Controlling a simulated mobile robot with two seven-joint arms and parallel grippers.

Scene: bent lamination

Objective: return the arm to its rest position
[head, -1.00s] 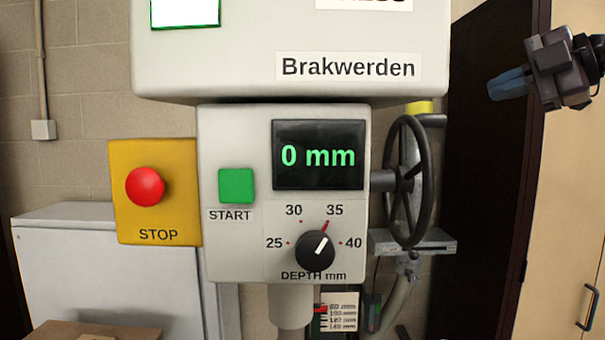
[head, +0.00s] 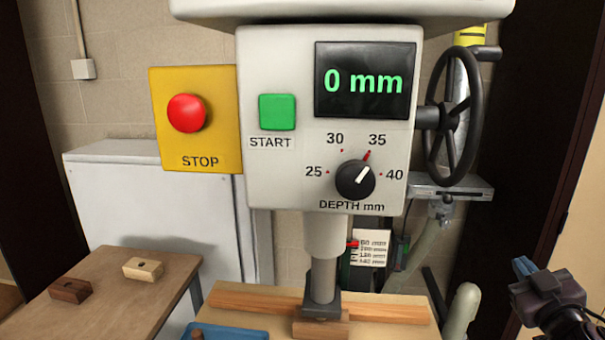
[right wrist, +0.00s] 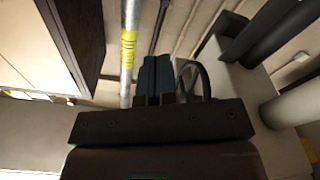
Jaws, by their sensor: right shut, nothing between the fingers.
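My right gripper (head: 522,266) is at the lower right of the head view, to the right of the press and apart from it. Its blue fingers are together with nothing between them. In the right wrist view the shut blue fingers (right wrist: 153,78) point up the picture, with the handwheel (right wrist: 192,75) beyond them. The press panel (head: 260,185) reads 0 mm on its display (head: 366,80), and the depth knob (head: 355,180) points close to the 35 mark. My left gripper is not in view.
The press ram (head: 323,280) comes down over a wooden table with a wooden strip (head: 250,300). A side table (head: 100,310) at left holds a light block (head: 143,268) and a dark block (head: 70,290). A blue tray (head: 230,333) shows at the bottom. The handwheel (head: 478,110) juts out right of the panel.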

